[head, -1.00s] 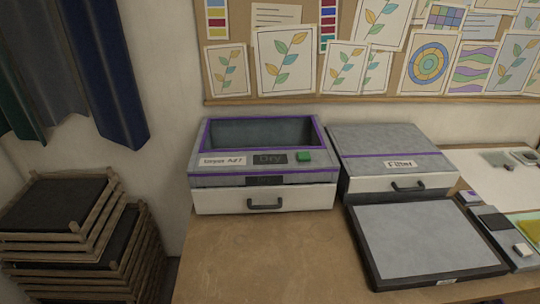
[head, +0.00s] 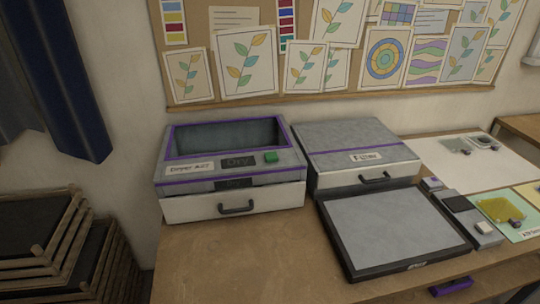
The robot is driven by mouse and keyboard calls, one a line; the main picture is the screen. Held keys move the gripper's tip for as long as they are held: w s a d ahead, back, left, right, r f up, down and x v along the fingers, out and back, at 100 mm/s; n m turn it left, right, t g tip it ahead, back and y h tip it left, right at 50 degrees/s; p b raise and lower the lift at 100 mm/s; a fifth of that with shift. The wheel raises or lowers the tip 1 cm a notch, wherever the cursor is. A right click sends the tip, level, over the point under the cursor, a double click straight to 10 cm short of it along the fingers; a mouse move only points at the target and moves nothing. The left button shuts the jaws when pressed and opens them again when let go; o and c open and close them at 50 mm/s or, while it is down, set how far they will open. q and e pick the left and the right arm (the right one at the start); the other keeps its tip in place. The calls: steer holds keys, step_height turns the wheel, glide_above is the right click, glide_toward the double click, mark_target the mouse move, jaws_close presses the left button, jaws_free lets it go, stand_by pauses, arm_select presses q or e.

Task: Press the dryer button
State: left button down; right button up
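The dryer (head: 180,206) is a grey box with purple trim, a dark window on top and a white drawer with a dark handle. It stands at the back left of the wooden table. Nothing covers the button. Neither of my grippers is in the head view.
A second grey box (head: 357,145) with a drawer stands right of the dryer. A dark-framed grey panel (head: 395,230) lies before it. Wooden racks (head: 60,245) stand left. The table's front left (head: 240,260) is clear.

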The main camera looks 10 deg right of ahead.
jaws_close()
stand_by(1.5)
